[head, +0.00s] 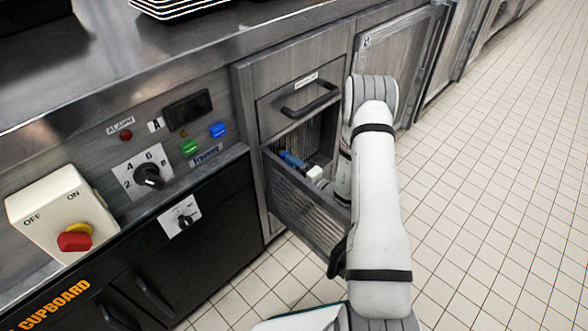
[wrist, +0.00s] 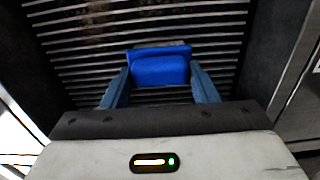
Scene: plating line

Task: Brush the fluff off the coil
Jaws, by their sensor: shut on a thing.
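My gripper (wrist: 160,72) is shut on a blue block-like thing, perhaps the brush (wrist: 160,66). One blue-grey finger is on each side of it. Bristles are hidden from view. Dark ribbed slats (wrist: 80,50), which may be the coil or the ribbed inside of the drawer, lie behind it; I cannot tell which, nor whether the blue thing touches them. A faint pale patch shows at the top of the slats; I cannot tell if it is fluff. In the head view, the blue thing (head: 291,160) is inside the open drawer, with my arm reaching in from the right.
The open drawer (head: 305,207) juts out from the steel counter, its walls close around my gripper. A closed front with a black handle (head: 310,99) is above it. A control panel with a dial (head: 149,176) and a red stop button (head: 74,241) are left. Tiled floor is clear right.

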